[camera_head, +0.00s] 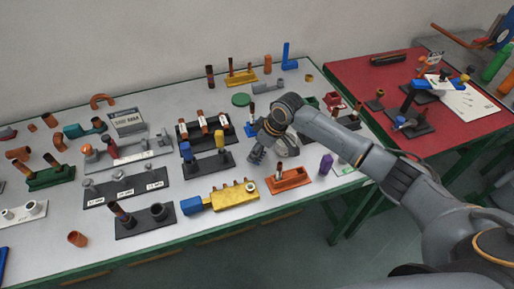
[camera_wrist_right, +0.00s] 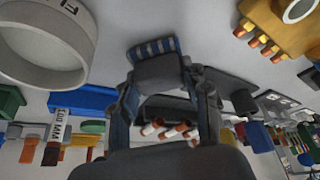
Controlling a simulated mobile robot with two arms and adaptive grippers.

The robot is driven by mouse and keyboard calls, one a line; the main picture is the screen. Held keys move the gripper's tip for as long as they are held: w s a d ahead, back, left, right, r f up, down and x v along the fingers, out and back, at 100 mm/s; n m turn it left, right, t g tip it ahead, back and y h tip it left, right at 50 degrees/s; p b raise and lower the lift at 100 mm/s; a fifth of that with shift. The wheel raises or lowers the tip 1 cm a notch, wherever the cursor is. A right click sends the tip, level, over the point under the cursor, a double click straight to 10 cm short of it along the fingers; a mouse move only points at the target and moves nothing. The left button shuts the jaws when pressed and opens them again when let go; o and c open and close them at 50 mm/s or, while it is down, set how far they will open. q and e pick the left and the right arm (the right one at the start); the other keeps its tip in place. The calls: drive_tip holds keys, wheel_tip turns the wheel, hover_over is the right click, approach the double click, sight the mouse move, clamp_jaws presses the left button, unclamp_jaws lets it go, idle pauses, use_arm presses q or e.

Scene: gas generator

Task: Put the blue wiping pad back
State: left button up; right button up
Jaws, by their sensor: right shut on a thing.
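My right gripper (camera_head: 257,156) is low over the middle of the white table in the head view. In the right wrist view its two fingers (camera_wrist_right: 163,95) are closed on the sides of a grey block with a blue-striped face, which looks like the blue wiping pad (camera_wrist_right: 153,48). The striped face points away from the palm, toward the table surface. I cannot tell whether it touches the table. In the head view the pad is mostly hidden by the gripper. My left gripper is not in view.
A yellow block with a blue end (camera_head: 232,197) lies front left of the gripper. An orange tray (camera_head: 288,179) is at its right, and a black stand with blue and yellow posts (camera_head: 207,165) at its left. A large white ring (camera_wrist_right: 45,40) is close in the wrist view.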

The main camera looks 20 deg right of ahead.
drive_tip(key=shift+f, duration=0.15)
drive_tip(key=o, duration=1.1)
drive_tip(key=v, duration=1.2)
drive_tip(key=shift+b, duration=0.3)
